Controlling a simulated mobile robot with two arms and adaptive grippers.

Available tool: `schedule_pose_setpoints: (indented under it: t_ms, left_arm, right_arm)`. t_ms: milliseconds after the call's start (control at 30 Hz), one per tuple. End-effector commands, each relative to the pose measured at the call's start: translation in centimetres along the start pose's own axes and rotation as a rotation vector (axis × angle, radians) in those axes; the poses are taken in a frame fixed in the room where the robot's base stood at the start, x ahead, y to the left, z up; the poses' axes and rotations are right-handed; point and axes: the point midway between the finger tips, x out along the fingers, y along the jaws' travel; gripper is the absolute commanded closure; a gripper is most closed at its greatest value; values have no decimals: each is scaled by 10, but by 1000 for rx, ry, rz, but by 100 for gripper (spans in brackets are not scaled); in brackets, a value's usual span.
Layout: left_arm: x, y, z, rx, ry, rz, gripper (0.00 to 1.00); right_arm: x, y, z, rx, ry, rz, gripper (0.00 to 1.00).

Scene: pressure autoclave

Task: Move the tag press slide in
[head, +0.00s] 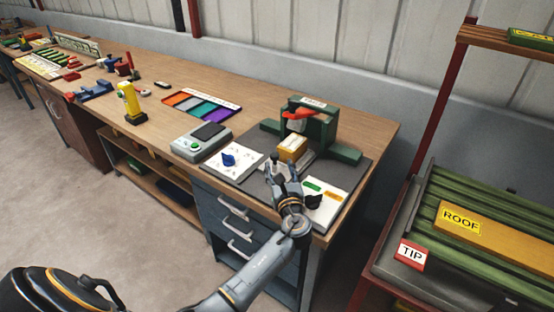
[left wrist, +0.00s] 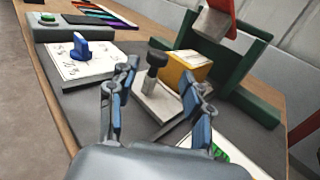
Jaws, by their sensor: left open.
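The green tag press (head: 323,127) stands at the right end of the bench, with a red lever on top. Its pale slide (left wrist: 160,100) sticks out in front of the press in the left wrist view and carries a yellow block (left wrist: 186,70), which also shows in the head view (head: 292,148). A dark upright knob (left wrist: 155,62) stands at the slide's near end. My left gripper (head: 277,162) is open in front of the slide. In the left wrist view its fingers (left wrist: 161,72) stand on either side of the knob, apparently without touching it. My right gripper is out of view.
A grey device with a green button (head: 200,140) and a white card with a blue knob (head: 229,160) lie left of the press. A second card with a black knob (head: 313,201) lies close by the gripper, at right. A rack (head: 440,190) stands beyond the bench.

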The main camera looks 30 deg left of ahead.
Motion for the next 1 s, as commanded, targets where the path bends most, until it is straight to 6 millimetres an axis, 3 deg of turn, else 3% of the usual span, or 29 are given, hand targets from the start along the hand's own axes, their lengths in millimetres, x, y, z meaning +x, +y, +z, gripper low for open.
schedule_pose_setpoints:
  t_ms: [100,333,1000]
  left_arm:
    - [-26,-1,-1,-1,3,-3,50]
    - [-58,-1,0,0,1,-2,50]
    - [-64,-1,0,0,0,-2,50]
  right_arm:
    - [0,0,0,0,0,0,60]
    - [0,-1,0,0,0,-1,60]
    - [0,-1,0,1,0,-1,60]
